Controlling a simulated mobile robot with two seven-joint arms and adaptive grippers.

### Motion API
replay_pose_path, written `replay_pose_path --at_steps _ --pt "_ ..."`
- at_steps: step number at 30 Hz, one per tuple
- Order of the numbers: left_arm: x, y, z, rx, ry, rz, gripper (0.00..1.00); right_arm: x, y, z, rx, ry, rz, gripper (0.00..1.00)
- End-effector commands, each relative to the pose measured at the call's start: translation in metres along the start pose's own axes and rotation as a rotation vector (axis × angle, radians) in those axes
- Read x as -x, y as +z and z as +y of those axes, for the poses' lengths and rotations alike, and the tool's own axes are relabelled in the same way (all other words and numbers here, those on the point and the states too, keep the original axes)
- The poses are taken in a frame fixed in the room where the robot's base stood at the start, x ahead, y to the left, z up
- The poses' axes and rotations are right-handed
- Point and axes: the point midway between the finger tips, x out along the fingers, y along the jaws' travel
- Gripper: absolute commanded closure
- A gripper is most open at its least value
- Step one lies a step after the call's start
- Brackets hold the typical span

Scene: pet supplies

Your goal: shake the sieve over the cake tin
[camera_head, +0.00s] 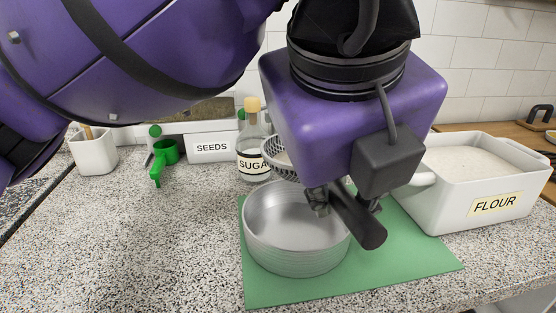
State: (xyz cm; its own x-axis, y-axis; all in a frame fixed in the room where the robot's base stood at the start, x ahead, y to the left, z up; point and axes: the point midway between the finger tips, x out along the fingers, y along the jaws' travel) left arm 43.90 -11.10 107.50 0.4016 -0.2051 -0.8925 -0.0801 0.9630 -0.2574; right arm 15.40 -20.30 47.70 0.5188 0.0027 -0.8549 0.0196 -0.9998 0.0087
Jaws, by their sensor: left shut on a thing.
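The silver round cake tin (296,245) sits on the green mat (415,262), and its visible inside looks bare. The sieve (284,160), a grey mesh bowl with something pale inside, shows just left of my left gripper, above the tin's far rim in the picture. Much of it is hidden behind my gripper. My left gripper (342,203) points down over the tin's right side and is shut on a dark rod, which appears to be the sieve's handle. Its exact contact is partly hidden. My right gripper is not in view.
A white flour box (488,207) stands right of the mat. A white pot (95,153) stands far left. The speckled counter (150,240) is clear at front left.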

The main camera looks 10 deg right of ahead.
Motion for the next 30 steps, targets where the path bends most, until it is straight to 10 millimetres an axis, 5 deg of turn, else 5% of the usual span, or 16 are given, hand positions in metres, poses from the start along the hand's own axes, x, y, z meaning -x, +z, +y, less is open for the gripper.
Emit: replay_pose_path --at_steps 2,5,8,11,14,17,20,30 --pt "0.001 0.001 0.002 0.001 -0.001 -0.001 1.0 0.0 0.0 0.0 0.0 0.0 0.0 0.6" --pt "0.006 0.007 0.032 0.004 0.0 -0.002 1.0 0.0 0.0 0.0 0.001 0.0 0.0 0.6" --pt "0.0 -0.001 -0.002 -0.004 -0.001 0.001 1.0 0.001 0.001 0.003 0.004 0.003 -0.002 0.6" --pt "0.006 0.007 0.032 0.004 0.0 -0.002 1.0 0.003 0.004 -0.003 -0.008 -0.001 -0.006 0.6" --pt "0.0 -0.001 -0.002 -0.004 -0.001 0.001 1.0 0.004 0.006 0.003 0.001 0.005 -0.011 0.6" --pt "0.006 0.007 0.032 0.004 0.0 -0.002 1.0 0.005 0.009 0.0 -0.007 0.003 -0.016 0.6" --pt "0.0 -0.002 -0.004 -0.005 -0.001 0.001 1.0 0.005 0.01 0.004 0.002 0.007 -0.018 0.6" --pt "0.0 0.0 0.0 0.0 -0.001 -0.001 1.0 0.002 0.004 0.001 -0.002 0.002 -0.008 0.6"
